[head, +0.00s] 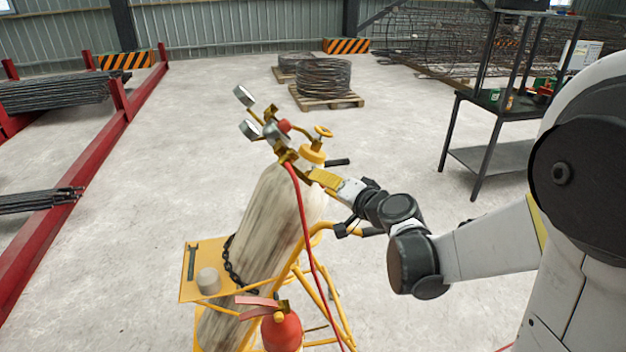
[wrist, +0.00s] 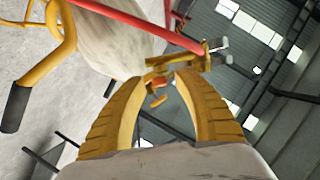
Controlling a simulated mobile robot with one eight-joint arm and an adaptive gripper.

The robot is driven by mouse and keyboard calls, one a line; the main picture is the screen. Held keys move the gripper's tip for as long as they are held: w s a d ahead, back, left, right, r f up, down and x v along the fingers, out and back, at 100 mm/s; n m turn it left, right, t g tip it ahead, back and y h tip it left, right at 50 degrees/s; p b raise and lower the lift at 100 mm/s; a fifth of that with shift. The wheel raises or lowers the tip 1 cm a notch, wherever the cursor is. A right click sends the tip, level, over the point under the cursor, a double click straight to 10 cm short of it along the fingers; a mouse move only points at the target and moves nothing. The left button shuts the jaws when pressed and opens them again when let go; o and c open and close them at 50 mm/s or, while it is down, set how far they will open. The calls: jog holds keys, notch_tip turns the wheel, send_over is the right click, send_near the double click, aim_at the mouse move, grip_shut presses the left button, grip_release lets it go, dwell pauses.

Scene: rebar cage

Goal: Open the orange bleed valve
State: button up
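A weathered gas cylinder (head: 270,215) stands tilted on a yellow cart. Its top carries a regulator with round gauges (head: 244,96), a red knob (head: 284,125) and a yellow handwheel (head: 323,131). In the wrist view a small orange part (wrist: 159,83), seemingly the bleed valve, shows between the fingertips with a yellow lever-like piece below it. My gripper (wrist: 168,74) has its yellow fingers apart, on either side of that part; I cannot tell whether they touch it. In the head view my gripper (head: 314,177) is at the cylinder's top right, and the orange valve is not clearly distinguishable.
A red hose (head: 305,220) hangs from the regulator past my gripper. The cart (head: 190,290) has a shelf with a wrench and a pale cup-like object. A fire extinguisher (head: 282,330) is at the front. A dark shelf table (head: 490,155) stands right; open floor lies behind.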

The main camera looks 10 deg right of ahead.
jog(key=shift+x, duration=1.25)
jog(key=shift+a, duration=0.1)
grip_shut()
